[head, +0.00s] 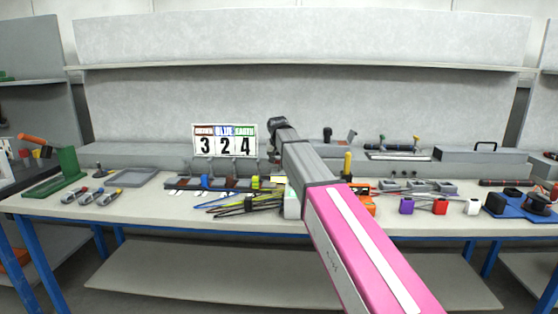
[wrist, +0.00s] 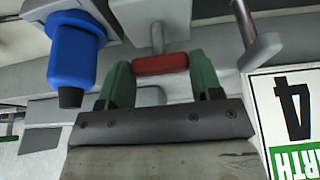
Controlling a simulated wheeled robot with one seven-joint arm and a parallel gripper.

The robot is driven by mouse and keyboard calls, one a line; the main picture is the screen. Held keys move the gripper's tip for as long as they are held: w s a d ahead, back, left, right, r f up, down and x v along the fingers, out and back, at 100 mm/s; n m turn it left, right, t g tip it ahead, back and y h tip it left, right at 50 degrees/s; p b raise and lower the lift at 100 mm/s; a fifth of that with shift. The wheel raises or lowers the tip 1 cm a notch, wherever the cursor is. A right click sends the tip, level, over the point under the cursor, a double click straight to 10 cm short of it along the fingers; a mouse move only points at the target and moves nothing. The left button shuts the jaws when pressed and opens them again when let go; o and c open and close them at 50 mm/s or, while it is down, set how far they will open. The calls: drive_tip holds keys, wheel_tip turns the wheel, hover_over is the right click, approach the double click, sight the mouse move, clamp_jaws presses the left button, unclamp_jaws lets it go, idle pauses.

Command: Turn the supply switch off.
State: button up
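A red crossbar handle (wrist: 160,64) on a grey stem shows in the wrist view; it looks like the supply switch lever, though I see no label on it. The stem runs up to a grey block (wrist: 150,12). My gripper (wrist: 161,76) has its two green fingers at either end of the red bar, with no clear gap on either side, so it looks shut on it. In the head view my arm reaches over the bench and its dark end stands beside the number sign; the fingers and the handle are hidden there.
A blue connector (wrist: 75,52) sits close left of the fingers in the wrist view. A grey metal lever (wrist: 262,48) and the number sign (wrist: 290,110) are close right. The bench (head: 150,205) holds cables (head: 240,207), trays and small blocks.

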drive_tip(key=shift+n, duration=0.3)
drive_tip(key=n+y, duration=0.1)
drive_tip(key=n, duration=0.2)
drive_tip(key=shift+d+n+y, duration=0.15)
drive_tip(key=shift+n+y, duration=0.25)
drive_tip(key=n, duration=0.2)
drive_tip(key=n+g+y, duration=0.1)
drive_tip(key=n, duration=0.1)
drive_tip(key=shift+w+d+n+y, duration=0.1)
drive_tip(key=shift+w+n+y, duration=0.05)
drive_tip(key=shift+n+y, duration=0.15)
drive_tip(key=n, duration=0.2)
drive_tip(key=n+g+y, duration=0.1)
drive_tip(key=n, duration=0.1)
drive_tip(key=shift+w+g, duration=0.1)
drive_tip(key=shift+g, duration=0.2)
drive_tip(key=n, duration=0.2)
drive_tip(key=n+g, duration=0.1)
drive_tip(key=n, duration=0.1)
drive_tip(key=shift+w+d+n+g, duration=0.1)
drive_tip(key=shift+n+g, duration=0.2)
drive_tip(key=shift+n, duration=0.3)
drive_tip(key=o, duration=0.9)
